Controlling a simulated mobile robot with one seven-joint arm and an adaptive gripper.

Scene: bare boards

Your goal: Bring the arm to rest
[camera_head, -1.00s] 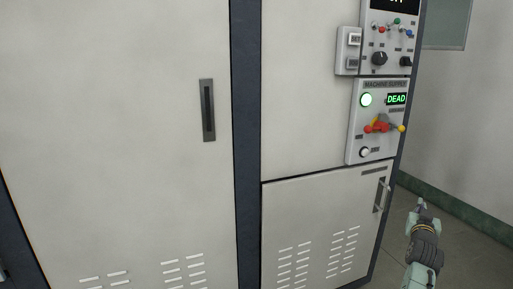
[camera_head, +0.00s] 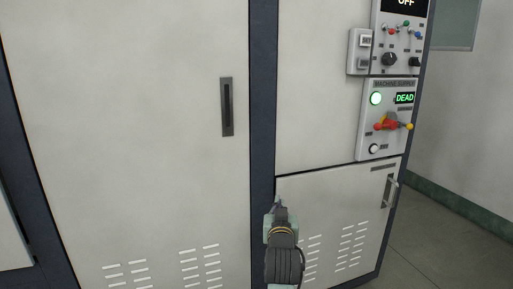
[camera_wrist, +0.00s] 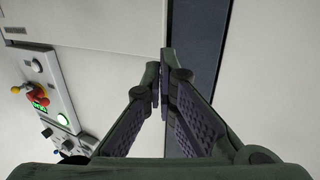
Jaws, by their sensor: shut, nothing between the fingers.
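My gripper (camera_head: 279,203) is in front of the cabinet, near the dark post between the tall door and the lower right door. In the wrist view my gripper (camera_wrist: 165,70) is shut, its two fingers meeting with nothing between them. Behind the fingers are the dark post (camera_wrist: 196,60) and pale cabinet panels. Whether the fingertips touch the cabinet cannot be told. My arm is seen from behind, low in the middle of the head view.
The machine supply panel (camera_head: 367,115) has a lit green lamp, a DEAD display and a red-and-yellow handle. Above it is a panel of knobs (camera_head: 390,59) with an OFF display. The lower door has a handle (camera_head: 391,191). Floor (camera_head: 440,240) at the right is clear.

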